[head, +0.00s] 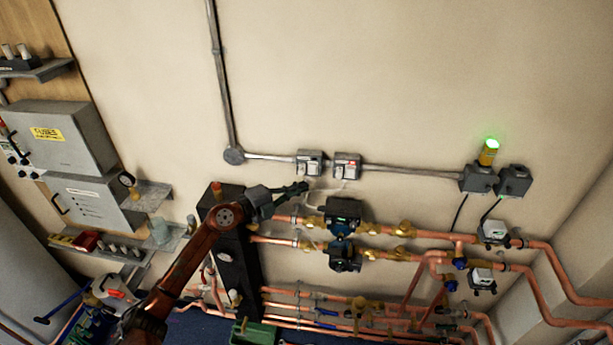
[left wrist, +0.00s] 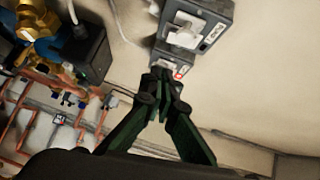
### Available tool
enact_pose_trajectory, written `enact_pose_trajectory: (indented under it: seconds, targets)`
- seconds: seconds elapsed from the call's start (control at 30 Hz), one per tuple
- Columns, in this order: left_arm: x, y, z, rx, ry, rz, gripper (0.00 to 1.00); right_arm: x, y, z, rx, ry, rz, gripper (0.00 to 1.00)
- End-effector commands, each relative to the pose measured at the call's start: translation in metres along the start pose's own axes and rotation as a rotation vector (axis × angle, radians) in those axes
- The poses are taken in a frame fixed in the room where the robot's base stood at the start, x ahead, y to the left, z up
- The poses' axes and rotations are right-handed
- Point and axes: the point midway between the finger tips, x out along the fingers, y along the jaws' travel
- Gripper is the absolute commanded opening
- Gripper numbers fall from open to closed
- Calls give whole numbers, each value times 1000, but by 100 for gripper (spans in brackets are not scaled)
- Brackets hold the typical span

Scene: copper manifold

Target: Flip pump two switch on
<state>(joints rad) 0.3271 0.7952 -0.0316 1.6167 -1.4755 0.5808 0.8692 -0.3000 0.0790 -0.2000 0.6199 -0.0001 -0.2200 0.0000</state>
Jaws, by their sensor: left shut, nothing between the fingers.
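Two small grey switch boxes sit side by side on the wall conduit, a left box (head: 309,163) and a right box (head: 346,166). I cannot read which one is pump two. A red and white label (left wrist: 181,71) shows just beyond my fingertips. My left gripper (head: 304,187) is shut and empty, just below the left box. In the left wrist view its fingertips (left wrist: 163,77) meet close to the box; contact cannot be told. My right gripper is out of view.
Two dark pumps (head: 344,212) on copper pipes (head: 430,234) lie right of and below my left gripper. A green-lit beacon (head: 490,147) stands on a box at right. Grey cabinets (head: 70,140) and shelves are at left.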

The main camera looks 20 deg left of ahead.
Motion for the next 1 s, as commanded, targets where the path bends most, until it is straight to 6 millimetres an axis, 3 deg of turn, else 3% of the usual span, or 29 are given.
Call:
enact_pose_trajectory:
  seconds: [0.1,0.3,0.83,1.0]
  targets:
    - [25,-3,-1,-4,2,-2,0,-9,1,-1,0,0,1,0]
    - [42,-2,21,-3,-2,-2,0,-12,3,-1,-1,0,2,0]
    - [49,0,29,0,0,-1,0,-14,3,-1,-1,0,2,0]
    - [51,5,31,18,0,-20,0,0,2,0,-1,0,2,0]
